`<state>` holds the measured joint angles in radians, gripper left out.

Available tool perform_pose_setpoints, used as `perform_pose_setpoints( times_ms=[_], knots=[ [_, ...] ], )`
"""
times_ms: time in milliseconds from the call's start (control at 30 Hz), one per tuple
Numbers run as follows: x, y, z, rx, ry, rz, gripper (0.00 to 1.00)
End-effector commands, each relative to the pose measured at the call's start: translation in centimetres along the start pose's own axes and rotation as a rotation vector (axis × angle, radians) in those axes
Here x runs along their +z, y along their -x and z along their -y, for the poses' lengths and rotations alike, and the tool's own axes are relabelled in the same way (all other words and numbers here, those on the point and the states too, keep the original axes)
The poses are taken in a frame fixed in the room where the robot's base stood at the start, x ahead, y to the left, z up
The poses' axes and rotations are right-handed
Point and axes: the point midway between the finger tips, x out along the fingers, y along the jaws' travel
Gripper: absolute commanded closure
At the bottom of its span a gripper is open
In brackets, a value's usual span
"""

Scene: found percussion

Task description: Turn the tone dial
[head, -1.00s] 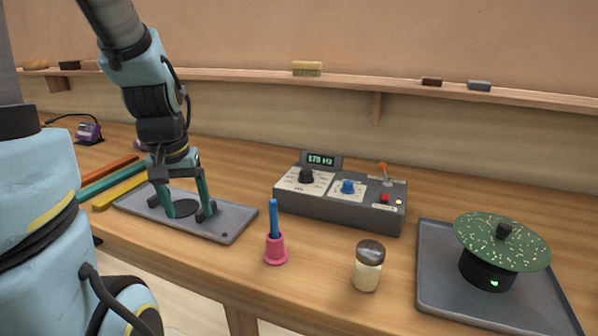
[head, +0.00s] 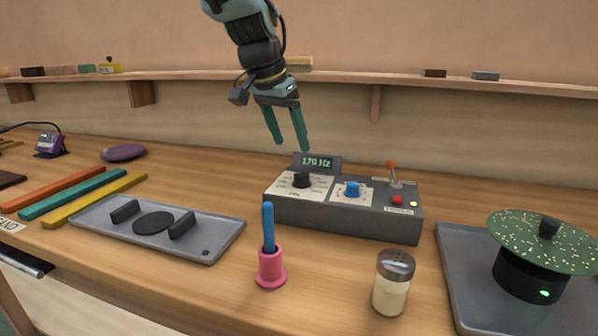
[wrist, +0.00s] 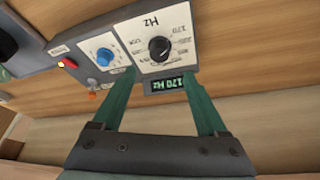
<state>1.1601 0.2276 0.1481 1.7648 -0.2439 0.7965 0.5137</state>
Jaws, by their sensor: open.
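A grey tone box (head: 340,215) stands on the wooden bench, with a small display (head: 317,162) reading 170 Hz at its back left. A black dial (head: 302,180) sits on a white scale plate marked Hz, which shows clearly in the wrist view. A blue knob (head: 352,189) is to its right on a second white plate. My gripper (head: 289,146) is open and empty, fingers pointing down, above and behind the black dial. In the wrist view my gripper (wrist: 164,80) frames the display between its green fingers, with the black dial (wrist: 159,49) just beyond the fingertips.
An orange-tipped lever (head: 393,172) and red button (head: 397,200) are at the box's right. In front stand a pink cup with a blue stick (head: 270,268) and a shaker (head: 392,283). A green speckled disc (head: 545,242) sits right. A grey tray (head: 205,239) lies left.

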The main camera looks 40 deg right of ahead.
Motion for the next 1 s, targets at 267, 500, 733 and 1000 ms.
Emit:
perform_pose_setpoints(
  times_ms=[267, 500, 733, 1000],
  knots=[
    [0.1, -5.2, 0.0, 0.001, 0.003, 0.005, 0.24],
    [0.1, -8.3, 0.0, 0.000, 0.003, 0.003, 0.24],
    [0.1, -9.0, 0.0, -0.001, 0.003, 0.001, 0.24],
    [0.1, -8.9, 0.1, -0.001, 0.003, 0.001, 0.37]
  ],
)
